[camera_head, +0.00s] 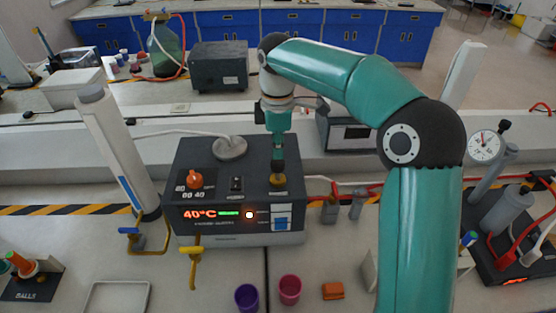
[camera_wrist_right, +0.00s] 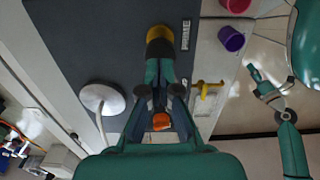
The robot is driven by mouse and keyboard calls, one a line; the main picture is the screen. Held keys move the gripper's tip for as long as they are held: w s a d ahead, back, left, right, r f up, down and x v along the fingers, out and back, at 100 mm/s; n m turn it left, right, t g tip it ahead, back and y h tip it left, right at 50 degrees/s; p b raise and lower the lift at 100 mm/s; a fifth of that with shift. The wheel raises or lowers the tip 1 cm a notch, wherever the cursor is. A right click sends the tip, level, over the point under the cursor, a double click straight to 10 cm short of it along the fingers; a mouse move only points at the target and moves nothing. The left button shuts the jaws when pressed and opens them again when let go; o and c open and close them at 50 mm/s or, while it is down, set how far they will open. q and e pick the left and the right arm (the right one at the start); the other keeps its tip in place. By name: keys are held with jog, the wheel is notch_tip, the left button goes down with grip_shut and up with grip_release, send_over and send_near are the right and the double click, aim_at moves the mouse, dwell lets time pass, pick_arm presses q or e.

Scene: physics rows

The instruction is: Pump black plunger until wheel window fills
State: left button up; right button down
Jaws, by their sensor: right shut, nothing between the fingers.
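The black plunger (camera_head: 278,167) stands upright on a brass base (camera_head: 278,182) on top of the dark box (camera_head: 206,155), at its right side. My right gripper (camera_head: 278,136) points down over the plunger, shut and empty, its tips at or just above the plunger's top; contact cannot be told. In the wrist view the right fingers (camera_wrist_right: 160,72) line up with the dark plunger and its brass base (camera_wrist_right: 160,33). The box front has a white-and-blue panel (camera_head: 282,218) and a small round glowing spot (camera_head: 250,215); a wheel cannot be made out. A teal arm end, probably my left gripper (camera_wrist_right: 264,85), shows small in the wrist view.
An orange knob (camera_head: 195,179) and a white disc with a cable (camera_head: 230,148) are on the box top. Yellow taps (camera_head: 195,262) stand in front. A purple cup (camera_head: 247,298), a pink cup (camera_head: 290,289) and an orange block (camera_head: 333,291) sit at the front.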

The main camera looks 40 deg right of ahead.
aim_at(278, 162)
jog(key=shift+f, duration=0.1)
dwell(0.3)
jog(key=shift+f+b, duration=1.4)
jog(key=shift+f, duration=0.65)
jog(key=shift+r, duration=0.1)
notch_tip(278, 162, up, 3)
jog(key=p, duration=0.2)
jog(key=shift+f+p, duration=0.2)
jog(key=shift+p, duration=0.15)
jog(key=shift+r+p, duration=0.3)
jog(key=shift+r, duration=0.45)
jog(key=shift+r, duration=0.15)
